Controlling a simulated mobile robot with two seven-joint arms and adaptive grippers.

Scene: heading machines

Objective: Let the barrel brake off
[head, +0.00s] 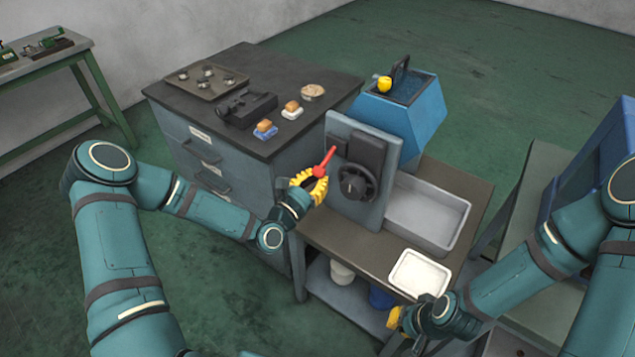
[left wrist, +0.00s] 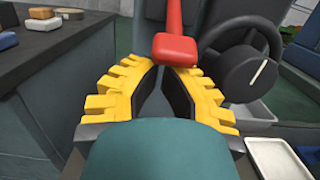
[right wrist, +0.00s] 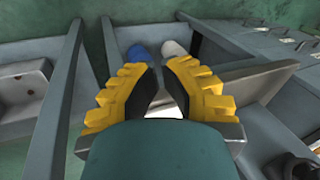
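A red lever (head: 325,161) is on a grey upright panel (head: 372,207), beside a black handwheel (head: 356,183). I take it for the barrel brake. My left gripper (head: 314,183) is close to the lever's lower end. In the left wrist view, the lever's block-shaped red end (left wrist: 176,50) overlaps the yellow fingertips (left wrist: 170,72). A gap shows between the fingers, and I see no firm grip on the lever; contact is unclear. My right gripper (head: 396,319) is low by the bench's front right corner. Its fingers (right wrist: 160,72) show a gap with nothing between them.
A grey metal tray (head: 428,214) and a white tray (head: 420,272) sit on the bench right of the panel. A dark-topped cabinet (head: 255,90) with small blocks stands behind to the left. A blue machine (head: 410,115) is behind the panel. Containers stand on the lower shelf.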

